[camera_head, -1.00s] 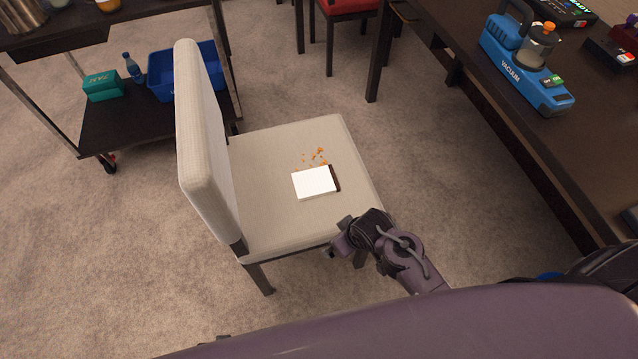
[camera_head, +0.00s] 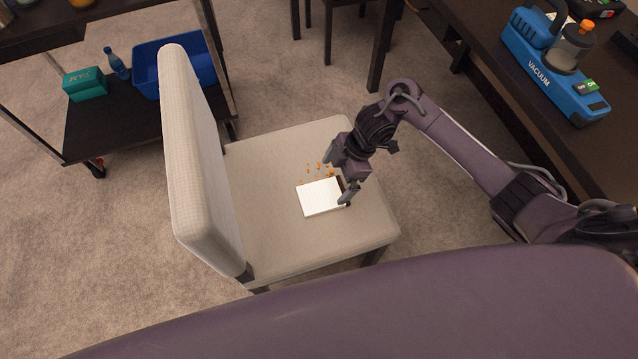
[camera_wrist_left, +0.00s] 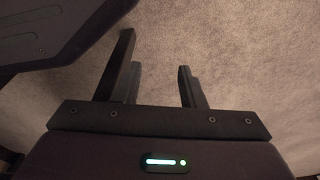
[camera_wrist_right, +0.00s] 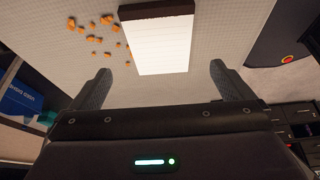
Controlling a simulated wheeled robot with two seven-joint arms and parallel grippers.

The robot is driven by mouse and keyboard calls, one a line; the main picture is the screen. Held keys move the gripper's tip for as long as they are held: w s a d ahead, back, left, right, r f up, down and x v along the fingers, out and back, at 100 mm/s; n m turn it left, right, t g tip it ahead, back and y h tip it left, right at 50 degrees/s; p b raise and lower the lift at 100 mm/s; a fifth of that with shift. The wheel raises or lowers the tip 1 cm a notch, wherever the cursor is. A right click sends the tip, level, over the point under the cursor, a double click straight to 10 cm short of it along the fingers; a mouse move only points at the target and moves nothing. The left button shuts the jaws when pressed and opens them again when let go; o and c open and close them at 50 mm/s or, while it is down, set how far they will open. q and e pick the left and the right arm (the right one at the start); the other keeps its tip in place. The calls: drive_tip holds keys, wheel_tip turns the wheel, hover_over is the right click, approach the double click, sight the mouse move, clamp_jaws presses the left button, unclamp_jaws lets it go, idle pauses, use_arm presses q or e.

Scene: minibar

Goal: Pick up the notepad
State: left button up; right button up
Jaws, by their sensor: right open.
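The notepad (camera_head: 320,198) has white pages and a dark brown binding strip. It lies flat on the beige seat of a chair (camera_head: 275,232). In the right wrist view the notepad (camera_wrist_right: 158,47) lies just beyond and between the two fingers, binding strip at the far end. My right gripper (camera_head: 340,180) is over the seat at the notepad's right end, open and empty; in its wrist view the fingers (camera_wrist_right: 158,85) stand wide apart. My left gripper (camera_wrist_left: 158,85) shows only in the left wrist view, open and empty above carpet.
Orange crumbs (camera_head: 318,169) lie beside the notepad. The chair's tall backrest (camera_head: 190,150) rises at left. A dark table with a blue vacuum sealer (camera_head: 553,68) is at right. A cart with a blue bin (camera_head: 172,72) and teal box (camera_head: 85,84) stands behind left.

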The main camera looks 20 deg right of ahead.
sight(323, 194)
drive_tip(key=shift+s+f, duration=0.1)
drive_tip(key=shift+f, duration=0.2)
drive_tip(key=b+x, duration=0.1)
drive_tip(key=x, duration=0.4)
drive_tip(key=shift+f+b, duration=0.3)
drive_tip(key=shift+b, duration=0.1)
drive_tip(key=shift+a+f, duration=0.25)
drive_tip(key=shift+f, duration=0.25)
use_arm(q)
drive_tip(key=w+r, duration=0.1)
drive_tip(key=d+r, duration=0.1)
drive_tip(key=w+r, duration=0.1)
drive_tip(key=shift+w+d+r, duration=0.25)
drive_tip(key=shift+w+r, duration=0.1)
drive_tip(key=shift+r, duration=0.05)
use_arm(e)
drive_tip(key=shift+c, duration=0.4)
drive_tip(key=c, duration=0.9)
drive_tip(key=shift+o, duration=0.2)
drive_tip(key=shift+r, duration=0.1)
